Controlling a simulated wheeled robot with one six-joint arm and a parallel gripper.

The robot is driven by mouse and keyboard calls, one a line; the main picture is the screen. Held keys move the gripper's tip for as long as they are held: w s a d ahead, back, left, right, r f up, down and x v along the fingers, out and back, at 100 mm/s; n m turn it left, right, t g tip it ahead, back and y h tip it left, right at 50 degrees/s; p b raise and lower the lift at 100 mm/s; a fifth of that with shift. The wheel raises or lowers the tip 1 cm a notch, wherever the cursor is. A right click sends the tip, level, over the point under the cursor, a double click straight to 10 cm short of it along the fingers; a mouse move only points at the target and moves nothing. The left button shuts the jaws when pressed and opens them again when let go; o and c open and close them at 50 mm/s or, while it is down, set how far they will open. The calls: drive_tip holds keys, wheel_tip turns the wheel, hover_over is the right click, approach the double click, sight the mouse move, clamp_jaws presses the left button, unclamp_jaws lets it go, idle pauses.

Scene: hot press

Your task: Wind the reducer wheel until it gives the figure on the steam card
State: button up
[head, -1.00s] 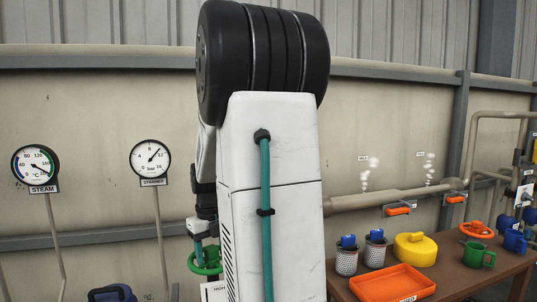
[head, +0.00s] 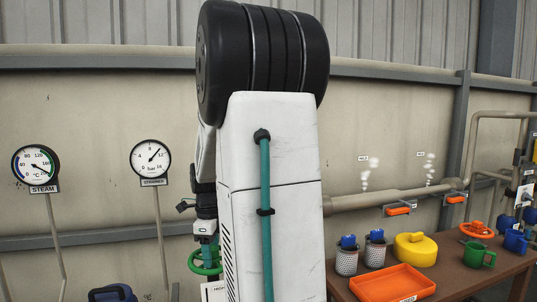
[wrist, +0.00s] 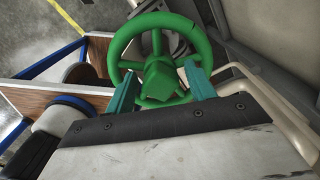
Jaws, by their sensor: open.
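The reducer wheel is a green spoked handwheel (head: 205,262), partly hidden behind my arm in the head view. The whole wheel (wrist: 168,38) shows in the wrist view. My gripper (wrist: 160,72) is open, with one teal finger at each side of the wheel's near part and hub. I cannot tell whether the fingers touch it. In the head view my gripper (head: 208,243) is just above the wheel. The round STEAM gauge (head: 36,163), marked in °C, stands at far left; its needle points to the lower right. A white card (head: 214,291) with "HIGH" on it is mostly hidden.
A STRAINER gauge (head: 151,158) in bar stands right of the steam gauge. A brown table (head: 452,272) at right holds an orange tray (head: 392,283), a yellow lidded pot (head: 415,250) and mugs. A steam pipe (head: 375,199) runs along the wall behind.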

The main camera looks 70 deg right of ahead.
drive_tip(key=n, duration=0.9)
drive_tip(key=shift+c, duration=0.3)
drive_tip(key=c, duration=0.8)
drive_tip(key=shift+o, duration=0.2)
drive_tip(key=m, duration=0.4)
drive_tip(key=o, duration=0.8)
